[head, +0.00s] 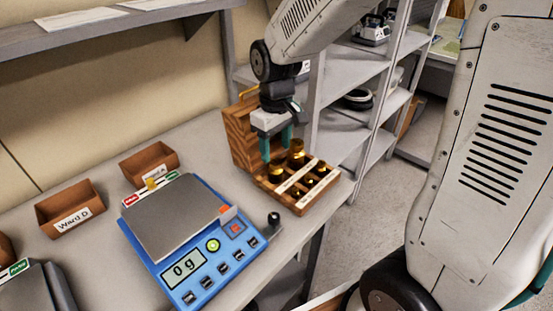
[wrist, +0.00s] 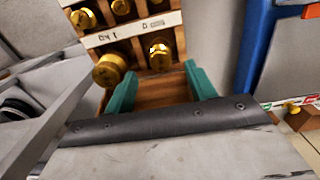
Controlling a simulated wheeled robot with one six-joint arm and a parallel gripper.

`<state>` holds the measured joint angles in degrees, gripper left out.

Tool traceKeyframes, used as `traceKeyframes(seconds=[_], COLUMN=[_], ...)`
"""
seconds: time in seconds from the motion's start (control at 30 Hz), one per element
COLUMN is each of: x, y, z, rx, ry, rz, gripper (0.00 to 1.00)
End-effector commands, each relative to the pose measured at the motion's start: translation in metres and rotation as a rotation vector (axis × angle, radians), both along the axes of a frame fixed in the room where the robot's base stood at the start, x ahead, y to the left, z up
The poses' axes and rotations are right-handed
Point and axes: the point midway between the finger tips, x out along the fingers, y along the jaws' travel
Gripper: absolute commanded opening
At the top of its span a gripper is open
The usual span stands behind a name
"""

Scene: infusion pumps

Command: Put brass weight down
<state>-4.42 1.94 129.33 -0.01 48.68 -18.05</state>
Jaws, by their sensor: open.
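A wooden weight block (head: 240,138) stands at the right end of the counter, with several brass weights in its compartments. My gripper (head: 278,148) points down over the block's back part. Its teal fingers are spread, with nothing between them. In the wrist view, my gripper (wrist: 160,72) has one brass weight (wrist: 160,54) in a compartment just beyond the fingertips. A larger brass weight (wrist: 109,71) stands beside the left finger; whether they touch I cannot tell. In the head view, a tall brass weight (head: 296,157) stands right of the fingers.
A blue scale (head: 205,262) reads 0 g, its grey pan (head: 178,215) empty. Bins marked Ward D (head: 70,208) and Ward A (head: 149,162) stand behind and left of it. A small dark knob-like thing (head: 274,219) is near the front edge. Grey shelves (head: 345,95) rise behind the block.

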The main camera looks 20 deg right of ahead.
Motion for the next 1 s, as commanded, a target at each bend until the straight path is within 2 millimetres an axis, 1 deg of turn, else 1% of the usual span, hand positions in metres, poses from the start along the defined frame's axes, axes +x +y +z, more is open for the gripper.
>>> traceKeyframes(seconds=[0.03,0.1,0.23,0.4,0.57,0.67,0.73,0.87,0.9,0.97,1.0], x=[0.0,0.001,0.0,0.0,-0.005,-0.019,-0.037,-0.08,-0.093,-0.113,-0.127], y=[0.0,0.0,0.0,0.0,-0.001,-0.004,-0.007,-0.015,-0.017,-0.02,-0.022], z=[0.012,0.026,0.046,0.059,0.064,0.074,0.084,0.102,0.105,0.11,0.112], rx=[0.001,0.001,0.0,0.0,0.0,0.001,0.001,0.004,0.005,0.007,0.009], ry=[-0.004,-0.004,-0.002,0.0,-0.002,-0.013,-0.024,-0.047,-0.054,-0.063,-0.07], rz=[0.0,0.0,0.0,0.0,-0.007,-0.031,-0.062,-0.136,-0.159,-0.193,-0.217], gripper=[0.56,0.56,0.56,0.56,0.56,0.56,0.56,0.56,0.56,0.56,0.56])
